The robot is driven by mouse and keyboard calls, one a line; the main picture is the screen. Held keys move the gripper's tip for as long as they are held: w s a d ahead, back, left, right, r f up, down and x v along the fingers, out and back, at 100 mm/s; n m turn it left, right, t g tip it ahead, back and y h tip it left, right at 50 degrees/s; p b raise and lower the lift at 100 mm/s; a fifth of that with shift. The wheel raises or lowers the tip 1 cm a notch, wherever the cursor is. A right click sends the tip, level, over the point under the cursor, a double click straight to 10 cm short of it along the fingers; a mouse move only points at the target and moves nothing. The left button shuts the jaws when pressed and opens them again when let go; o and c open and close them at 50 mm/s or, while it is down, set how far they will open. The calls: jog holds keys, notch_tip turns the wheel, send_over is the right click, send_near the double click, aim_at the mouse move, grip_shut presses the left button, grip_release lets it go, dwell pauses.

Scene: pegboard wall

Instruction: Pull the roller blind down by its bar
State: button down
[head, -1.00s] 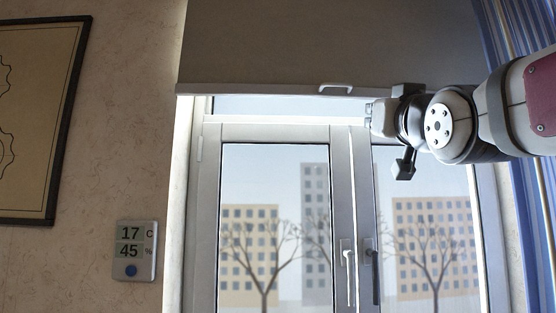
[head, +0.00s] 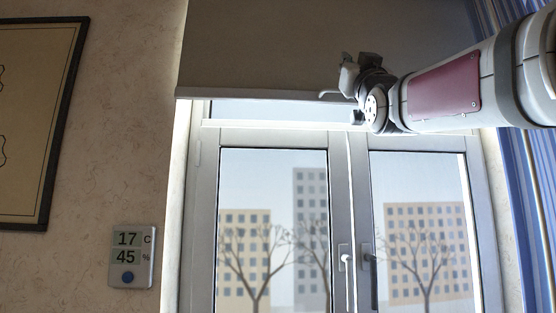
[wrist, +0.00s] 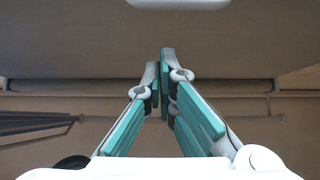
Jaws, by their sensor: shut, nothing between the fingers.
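The roller blind (head: 260,50) is a grey-brown sheet across the top of the window in the head view. Its pale bar (head: 250,95) runs level along the lower edge, with a small light handle (head: 328,94) whose right part is hidden behind my gripper. My gripper (head: 346,73) is beside this handle, in front of the blind, pointing up and left. In the wrist view my gripper (wrist: 163,58) is shut and empty, its teal-padded fingers together. A pale rounded piece at the top of that view is cut off; I cannot tell what it is.
The window (head: 275,220) with its handles (head: 345,262) stands below the bar. A blue striped curtain (head: 535,200) hangs at the right. A framed picture (head: 25,120) and a thermometer display (head: 132,256) are on the left wall.

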jog(key=f, duration=0.1)
jog(key=w+f+p, duration=0.1)
jog(key=f, duration=0.1)
jog(key=shift+w, duration=0.3)
dwell(0.5)
